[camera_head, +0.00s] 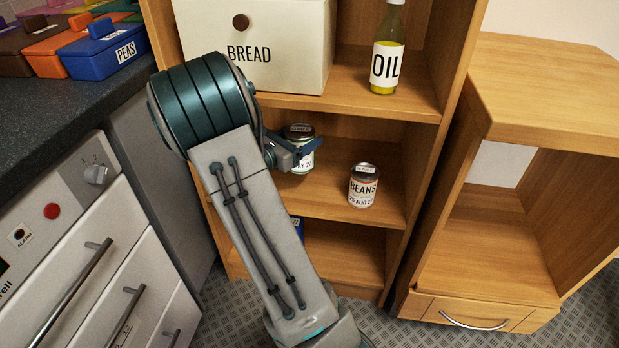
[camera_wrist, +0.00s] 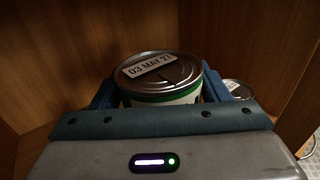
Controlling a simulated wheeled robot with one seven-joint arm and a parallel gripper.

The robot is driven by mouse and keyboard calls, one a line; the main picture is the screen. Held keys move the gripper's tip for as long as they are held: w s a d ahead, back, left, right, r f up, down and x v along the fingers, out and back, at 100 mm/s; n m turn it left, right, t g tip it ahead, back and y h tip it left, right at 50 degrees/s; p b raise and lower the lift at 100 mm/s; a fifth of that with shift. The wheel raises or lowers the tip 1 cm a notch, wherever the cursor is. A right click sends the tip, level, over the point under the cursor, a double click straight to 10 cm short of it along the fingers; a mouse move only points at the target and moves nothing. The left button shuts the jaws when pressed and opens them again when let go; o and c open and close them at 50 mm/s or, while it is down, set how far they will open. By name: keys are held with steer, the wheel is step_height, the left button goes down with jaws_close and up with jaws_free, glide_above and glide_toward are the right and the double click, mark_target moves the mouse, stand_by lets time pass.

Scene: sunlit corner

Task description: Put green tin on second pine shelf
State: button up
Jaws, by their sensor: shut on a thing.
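The green tin (camera_head: 303,164) is in my gripper (camera_head: 297,151), inside the middle bay of the pine shelf unit, at or just above the middle shelf (camera_head: 330,190). In the wrist view the tin (camera_wrist: 160,75) looks upright, with a metal lid, a "03 MAY 21" label and a green band. Blue fingers of my gripper (camera_wrist: 158,93) are on either side of it. My arm hides part of the tin in the head view. Whether its base touches the shelf I cannot tell.
A beans tin (camera_head: 363,187) stands right of the green tin on the middle shelf. A bread box (camera_head: 275,60) and an oil bottle (camera_head: 385,60) stand on the shelf above. A wooden cabinet (camera_head: 545,90) is at right, a dark counter (camera_head: 70,100) at left.

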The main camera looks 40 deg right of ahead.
mark_target(308, 156)
steer(key=shift+d+f+g+b, duration=0.3)
steer(key=shift+d+f+b, duration=0.15)
steer(key=shift+d+b, duration=0.15)
steer(key=shift+d+f, duration=0.15)
steer(key=shift+d, duration=0.05)
steer(key=shift+m, duration=0.3)
step_height(308, 156, down, 5)
steer(key=b, duration=0.2)
steer(key=shift+s+d+f+b, duration=0.15)
steer(key=shift+b, duration=0.2)
steer(key=shift+f+b, duration=1)
steer(key=shift+f, duration=1.1)
steer(key=shift+f, duration=0.25)
steer(key=o, duration=1.3)
steer(key=shift+f, duration=0.1)
